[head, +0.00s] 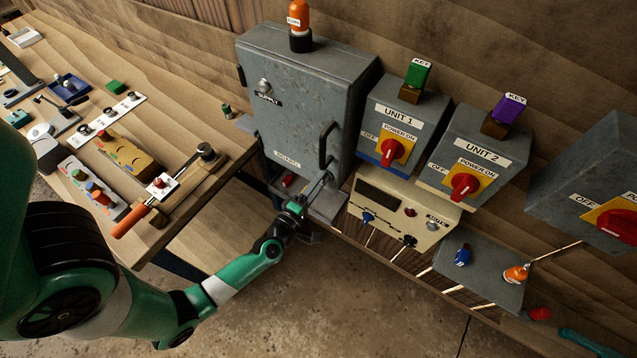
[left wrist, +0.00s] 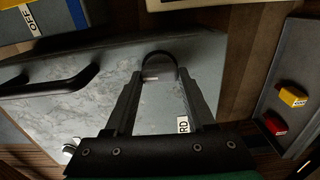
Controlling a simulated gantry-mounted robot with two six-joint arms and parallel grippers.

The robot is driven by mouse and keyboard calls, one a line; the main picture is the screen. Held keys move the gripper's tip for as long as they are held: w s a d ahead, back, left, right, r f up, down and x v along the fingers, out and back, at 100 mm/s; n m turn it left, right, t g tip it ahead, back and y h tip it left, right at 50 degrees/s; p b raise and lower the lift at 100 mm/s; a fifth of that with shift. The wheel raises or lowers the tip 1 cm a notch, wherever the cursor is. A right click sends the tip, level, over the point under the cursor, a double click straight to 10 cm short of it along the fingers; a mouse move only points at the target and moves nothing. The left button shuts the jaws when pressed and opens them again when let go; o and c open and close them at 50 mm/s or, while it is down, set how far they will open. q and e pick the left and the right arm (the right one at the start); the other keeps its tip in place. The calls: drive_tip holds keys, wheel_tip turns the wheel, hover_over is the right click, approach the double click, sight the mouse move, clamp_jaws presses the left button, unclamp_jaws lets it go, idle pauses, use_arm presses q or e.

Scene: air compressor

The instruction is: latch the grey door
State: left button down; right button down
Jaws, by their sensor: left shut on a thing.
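The grey door (head: 287,120) is the front of the grey supply cabinet, with a black bar handle (head: 326,146) on its right side. It looks flush with the cabinet body; a small gap cannot be ruled out. The door also fills the middle of the left wrist view (left wrist: 100,105), with the handle at left. My left gripper (head: 322,184) is at the door's lower right corner, below the handle. In the left wrist view its fingers are shut on a dark curved latch piece (left wrist: 160,56); the fingertips partly hide it. My right gripper is not in view.
Unit 1 (head: 400,115) and unit 2 (head: 478,150) boxes with red knobs stand right of the cabinet. A beige panel (head: 385,217) sits below them. A wooden bench (head: 190,130) with several small fixtures is at left. Open floor lies below the cabinet.

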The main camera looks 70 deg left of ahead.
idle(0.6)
use_arm(q)
drive_tip(key=shift+c, duration=1.2)
unclamp_jaws()
drive_tip(key=shift+s, duration=0.1)
drive_tip(key=p+v, duration=0.1)
drive_tip(key=v, duration=1)
drive_tip(key=shift+s+d, duration=0.2)
